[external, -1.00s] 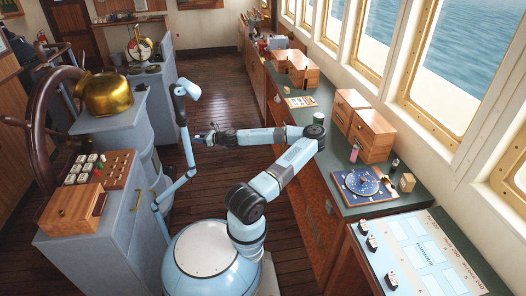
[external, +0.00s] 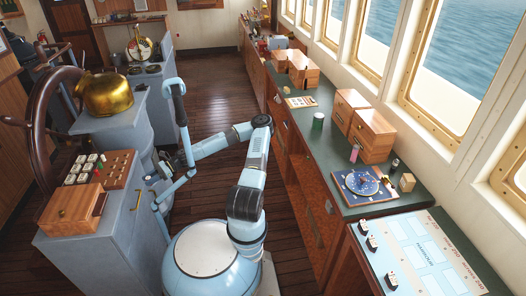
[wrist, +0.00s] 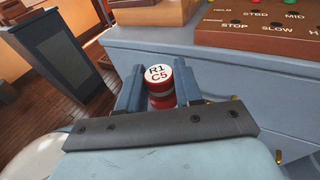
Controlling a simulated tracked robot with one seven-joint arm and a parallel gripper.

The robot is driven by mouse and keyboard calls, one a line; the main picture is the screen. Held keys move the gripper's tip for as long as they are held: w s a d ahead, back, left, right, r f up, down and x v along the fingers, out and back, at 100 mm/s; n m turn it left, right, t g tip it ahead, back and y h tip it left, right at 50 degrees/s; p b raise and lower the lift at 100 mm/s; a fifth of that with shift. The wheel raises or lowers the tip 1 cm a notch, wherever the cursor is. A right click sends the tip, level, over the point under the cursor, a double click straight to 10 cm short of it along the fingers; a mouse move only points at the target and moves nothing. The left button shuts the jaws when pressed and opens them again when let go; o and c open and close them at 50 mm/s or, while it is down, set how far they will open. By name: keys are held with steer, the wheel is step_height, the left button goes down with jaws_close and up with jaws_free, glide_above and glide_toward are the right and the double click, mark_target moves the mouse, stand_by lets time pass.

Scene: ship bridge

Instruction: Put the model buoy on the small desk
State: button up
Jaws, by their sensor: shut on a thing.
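A short cylinder with red and white bands, taken as the model buoy (wrist: 160,93), has a white top marked "R1 C5". In the wrist view my gripper (wrist: 159,86) is shut on it, one finger on each side. Its lower end is hidden behind my gripper. In the external view my gripper (external: 164,165) is low beside the grey helm console, and the held thing cannot be made out there.
The grey console (external: 117,215) with a button panel (external: 108,168) and wooden box (external: 73,210) stands close to my gripper. A long green counter (external: 335,150) under the windows holds a green cylinder (external: 318,120), drawers and a dial board. The wooden floor (external: 215,95) behind is clear.

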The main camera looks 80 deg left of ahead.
mark_target(114, 208)
steer(key=shift+n+t+h, duration=0.4)
steer(key=shift+n+h, duration=0.1)
steer(key=shift+h, duration=0.1)
steer(key=r+x, duration=0.1)
steer(key=x, duration=0.5)
steer(key=d+r+x, duration=0.1)
steer(key=x, duration=0.6)
steer(key=d+r+x, duration=0.1)
steer(key=x, duration=0.6)
steer(key=shift+w+f, duration=0.1)
steer(key=shift+w, duration=0.15)
steer(key=shift+s+f, duration=0.15)
steer(key=shift+f, duration=0.15)
steer(key=o, duration=0.8)
steer(key=shift+o, duration=0.2)
steer(key=v, duration=1.2)
